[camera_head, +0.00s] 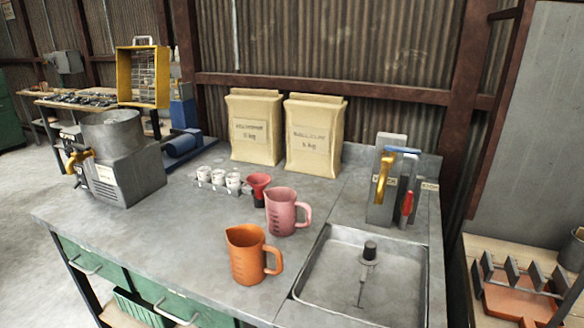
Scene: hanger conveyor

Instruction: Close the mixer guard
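The mixer guard (124,76) appears to be the yellow box-like frame with a wire mesh and a pale handle on top. It stands upright, in a raised position, at the back left of the workbench. Below and beside it is a blue machine (181,143), seemingly the mixer, with a blue cylindrical part lying on the bench. The grey machine in front hides part of the mixer's base and whatever is under the guard. Neither of my grippers is in view.
A grey drum-topped machine (130,172) with a brass tap stands at the bench's left. The front-left bench top is clear.

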